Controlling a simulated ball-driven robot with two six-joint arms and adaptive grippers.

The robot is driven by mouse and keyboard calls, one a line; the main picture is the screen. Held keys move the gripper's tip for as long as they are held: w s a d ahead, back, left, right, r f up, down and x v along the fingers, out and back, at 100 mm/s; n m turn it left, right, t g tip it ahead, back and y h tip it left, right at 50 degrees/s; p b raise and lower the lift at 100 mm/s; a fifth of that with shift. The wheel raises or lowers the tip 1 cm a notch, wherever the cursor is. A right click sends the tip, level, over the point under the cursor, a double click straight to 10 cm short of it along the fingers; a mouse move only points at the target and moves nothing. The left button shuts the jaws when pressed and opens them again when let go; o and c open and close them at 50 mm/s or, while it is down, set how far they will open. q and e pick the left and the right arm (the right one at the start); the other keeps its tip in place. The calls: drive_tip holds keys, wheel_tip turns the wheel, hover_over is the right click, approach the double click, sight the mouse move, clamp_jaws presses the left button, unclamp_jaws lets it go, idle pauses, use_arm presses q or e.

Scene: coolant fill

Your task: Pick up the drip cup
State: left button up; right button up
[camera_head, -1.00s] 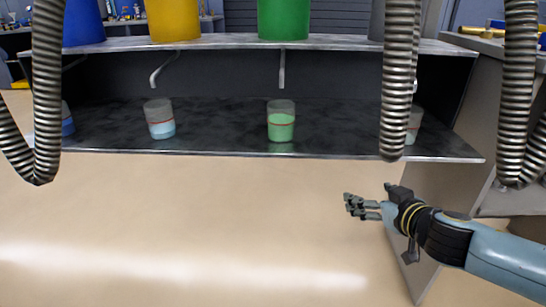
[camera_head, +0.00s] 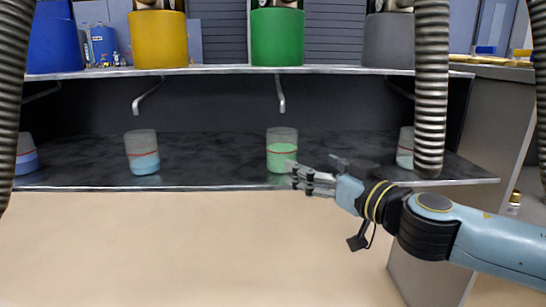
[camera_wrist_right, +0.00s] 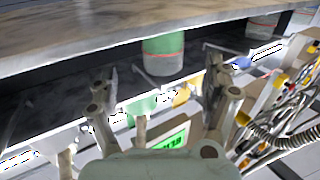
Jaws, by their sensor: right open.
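Several clear cups with a red line stand upright on the dark lower shelf (camera_head: 220,160). The cup with green liquid (camera_head: 282,150) is at the middle, below the green container. It also shows between my fingers in the right wrist view (camera_wrist_right: 163,55). Other cups are a light-blue one (camera_head: 142,153), a blue one (camera_head: 26,157) at far left, and a pale one (camera_head: 405,148) partly behind a hose. My right gripper (camera_head: 312,172) is open at the shelf's front edge, just right of the green cup. The frames do not settle contact. My left gripper is out of view.
The upper shelf (camera_head: 230,70) above the cups carries blue (camera_head: 54,45), yellow (camera_head: 158,40), green (camera_head: 277,38) and grey (camera_head: 389,42) containers. Bent spouts hang below it. A ribbed hose (camera_head: 431,90) hangs at the right. The floor in front is clear.

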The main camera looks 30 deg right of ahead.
sight(291, 155)
drive_tip(key=w, duration=0.4)
drive_tip(key=shift+r, duration=0.2)
drive_tip(key=w+p, duration=0.1)
drive_tip(key=w, duration=0.4)
drive_tip(key=shift+w+a+f, duration=0.1)
drive_tip(key=shift+f, duration=0.05)
drive_tip(key=shift+w+f, duration=0.1)
drive_tip(key=shift+w, duration=0.4)
drive_tip(key=c, duration=1.2)
drive_tip(key=shift+c, duration=0.8)
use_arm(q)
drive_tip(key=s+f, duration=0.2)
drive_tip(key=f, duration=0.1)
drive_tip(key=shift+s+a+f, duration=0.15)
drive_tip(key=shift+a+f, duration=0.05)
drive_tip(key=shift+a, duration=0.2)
